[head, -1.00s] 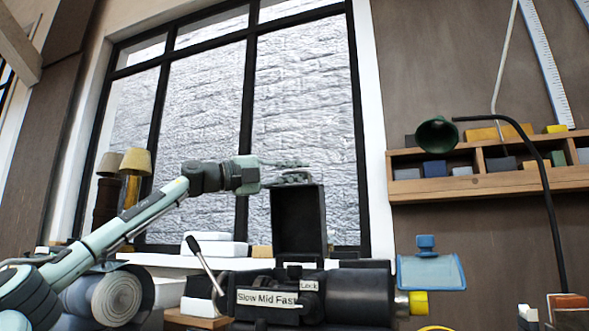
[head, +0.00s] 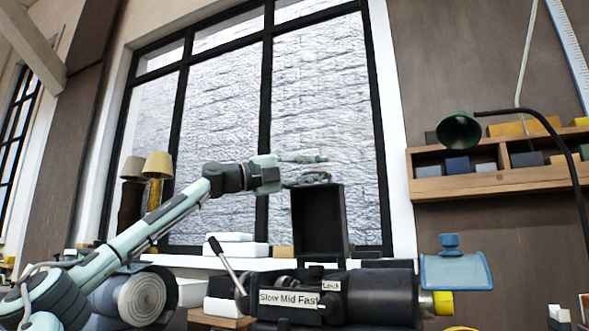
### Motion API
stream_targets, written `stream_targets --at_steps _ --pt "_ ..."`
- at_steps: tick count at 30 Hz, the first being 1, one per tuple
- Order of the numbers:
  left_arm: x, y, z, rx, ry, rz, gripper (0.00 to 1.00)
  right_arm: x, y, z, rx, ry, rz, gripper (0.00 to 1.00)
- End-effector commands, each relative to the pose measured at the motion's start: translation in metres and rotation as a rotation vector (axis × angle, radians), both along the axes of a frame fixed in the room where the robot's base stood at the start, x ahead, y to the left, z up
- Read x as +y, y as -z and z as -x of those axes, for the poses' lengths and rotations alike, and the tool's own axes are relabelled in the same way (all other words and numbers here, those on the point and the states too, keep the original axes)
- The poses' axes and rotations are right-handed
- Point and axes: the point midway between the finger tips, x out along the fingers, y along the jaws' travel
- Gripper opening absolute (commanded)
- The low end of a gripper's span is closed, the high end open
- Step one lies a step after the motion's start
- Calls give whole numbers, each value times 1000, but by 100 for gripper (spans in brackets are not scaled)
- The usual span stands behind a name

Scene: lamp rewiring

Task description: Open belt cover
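The belt cover (head: 319,226) is a black, box-like lid. It stands upright and open at the back of a dark machine (head: 375,295) with a label reading "Slow Mid Fast" and another reading "Lock". My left gripper (head: 322,168) is just above the top edge of the cover, its two fingers pointing right with a gap between them. The lower finger is close to the cover's top edge; I cannot tell whether it touches. Nothing shows between the fingers. My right gripper is not in view.
A lever (head: 226,262) rises at the machine's left. A clear blue shield (head: 455,270) stands at its right. A green lamp shade (head: 459,131) hangs on a curved black arm. White boxes (head: 236,247) lie on the sill behind. The space above the cover is free.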

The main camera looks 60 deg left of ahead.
Motion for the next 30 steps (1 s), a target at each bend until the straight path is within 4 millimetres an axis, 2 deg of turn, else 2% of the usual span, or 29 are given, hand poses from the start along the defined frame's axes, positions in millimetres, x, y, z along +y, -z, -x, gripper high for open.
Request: stream_targets --at_steps 1,21,30 --pt "5 8 0 7 -2 8 17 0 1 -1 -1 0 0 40" --pt "21 10 78 -12 -9 0 17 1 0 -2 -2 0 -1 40" --pt "24 15 107 -9 -5 -5 17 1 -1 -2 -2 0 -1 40"
